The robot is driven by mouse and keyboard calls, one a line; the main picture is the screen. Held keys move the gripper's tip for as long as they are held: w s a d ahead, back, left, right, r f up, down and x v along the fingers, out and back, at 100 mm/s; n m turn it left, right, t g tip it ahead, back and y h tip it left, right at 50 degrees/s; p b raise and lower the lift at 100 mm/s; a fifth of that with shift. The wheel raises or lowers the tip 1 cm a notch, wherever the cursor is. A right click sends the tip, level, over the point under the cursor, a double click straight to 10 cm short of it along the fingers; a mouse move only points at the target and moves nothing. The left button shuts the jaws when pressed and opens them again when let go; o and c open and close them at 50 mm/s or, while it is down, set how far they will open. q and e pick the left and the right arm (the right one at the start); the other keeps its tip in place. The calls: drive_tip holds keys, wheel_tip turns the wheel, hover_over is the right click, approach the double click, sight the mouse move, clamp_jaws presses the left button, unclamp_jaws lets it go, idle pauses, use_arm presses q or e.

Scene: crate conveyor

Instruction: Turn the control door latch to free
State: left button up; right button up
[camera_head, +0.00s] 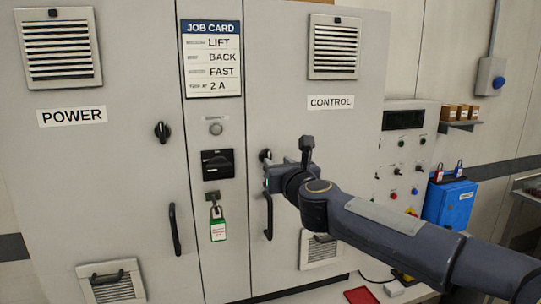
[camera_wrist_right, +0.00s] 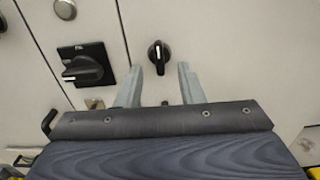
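The control door latch (camera_head: 265,155) is a small black rotary knob on the grey control door (camera_head: 285,80), below the CONTROL label (camera_head: 331,102). In the right wrist view the latch (camera_wrist_right: 159,56) has a white mark on its grip, which stands about upright in the picture. My right gripper (camera_head: 272,173) is at the door close to the latch, partly hidden by its own wrist. In the wrist view the two fingers of my right gripper (camera_wrist_right: 159,84) are apart and empty, with the latch just beyond the gap between the tips. My left gripper is not in view.
A black door handle (camera_head: 268,215) is below the latch. The centre panel has a black rotary switch (camera_head: 217,164) and a padlock with a green tag (camera_head: 218,229). The power door (camera_head: 110,180) has its own latch (camera_head: 162,132). A blue box (camera_head: 450,204) is at right.

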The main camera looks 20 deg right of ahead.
sight(269, 155)
drive_tip(key=w+p, duration=0.1)
drive_tip(key=w, duration=0.4)
drive_tip(key=shift+w+a+p, duration=0.2)
drive_tip(key=shift+w+p, duration=0.05)
drive_tip(key=shift+p, duration=0.15)
drive_tip(key=shift+w, duration=0.55)
clamp_jaws()
